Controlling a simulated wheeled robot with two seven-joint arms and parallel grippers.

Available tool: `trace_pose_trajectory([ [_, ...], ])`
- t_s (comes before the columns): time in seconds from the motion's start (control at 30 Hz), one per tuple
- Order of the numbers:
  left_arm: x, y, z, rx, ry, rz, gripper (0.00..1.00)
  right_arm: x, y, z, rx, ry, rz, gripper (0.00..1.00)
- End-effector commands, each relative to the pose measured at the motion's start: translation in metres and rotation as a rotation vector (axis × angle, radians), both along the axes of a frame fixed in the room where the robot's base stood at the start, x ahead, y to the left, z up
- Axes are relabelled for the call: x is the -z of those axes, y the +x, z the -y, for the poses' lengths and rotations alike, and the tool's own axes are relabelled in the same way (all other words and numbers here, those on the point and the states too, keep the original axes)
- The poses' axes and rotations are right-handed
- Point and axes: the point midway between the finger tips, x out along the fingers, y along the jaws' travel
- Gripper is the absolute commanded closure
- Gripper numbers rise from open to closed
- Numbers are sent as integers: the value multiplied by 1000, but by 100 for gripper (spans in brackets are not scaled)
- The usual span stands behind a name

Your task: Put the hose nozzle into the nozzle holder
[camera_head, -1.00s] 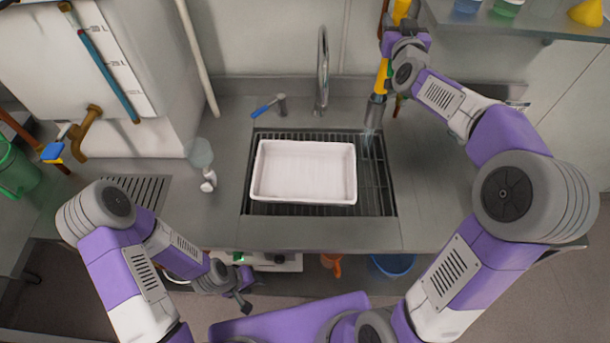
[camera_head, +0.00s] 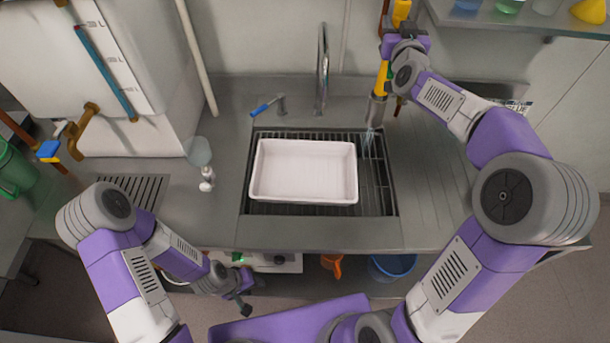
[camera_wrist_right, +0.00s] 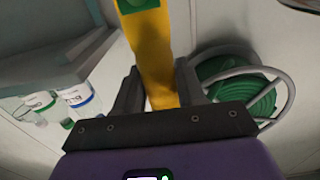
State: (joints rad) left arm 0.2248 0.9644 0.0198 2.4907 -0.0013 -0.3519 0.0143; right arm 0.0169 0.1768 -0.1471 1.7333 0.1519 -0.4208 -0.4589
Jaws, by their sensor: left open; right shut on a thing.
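The yellow hose nozzle (camera_head: 382,78) stands near upright at the back right of the sink, its grey metal end (camera_head: 376,110) pointing down. A pale spray-like streak shows below that end, over the right side of the sink grate. My right gripper (camera_head: 398,48) is shut on the nozzle's yellow body. The right wrist view shows the yellow nozzle (camera_wrist_right: 152,45) between the two dark fingers (camera_wrist_right: 158,92). My left gripper (camera_head: 246,294) is open and empty, low in front of the counter. I cannot clearly make out the nozzle holder.
A white tray (camera_head: 256,188) rests on the dark sink grate (camera_head: 376,185). A faucet (camera_head: 322,75) and a blue-handled tap (camera_head: 265,108) stand behind it. A shelf (camera_head: 450,25) with vessels is at upper right. A green hose reel (camera_wrist_right: 240,90) shows in the right wrist view.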

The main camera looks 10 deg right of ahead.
Motion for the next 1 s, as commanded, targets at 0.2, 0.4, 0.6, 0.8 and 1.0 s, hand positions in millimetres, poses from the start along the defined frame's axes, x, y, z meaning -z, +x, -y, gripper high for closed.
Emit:
trace_pose_trajectory([
  [0.2, 5, 0, 0, 0, 0, 0, 58, 4, 0, 0, 0, -1, 3, 97],
  [0.4, 9, 0, 0, 0, 0, 0, 58, 8, 0, 0, 0, -1, 3, 97],
  [0.6, 12, 0, 0, 0, 0, 0, 58, 12, 0, 0, 0, -1, 3, 97],
  [0.8, 12, 0, 0, 0, 0, 0, 58, 11, 0, 0, 0, -1, 3, 97],
  [1.0, 13, 0, 0, 0, 0, 0, 58, 12, 0, 0, 0, -1, 3, 97],
])
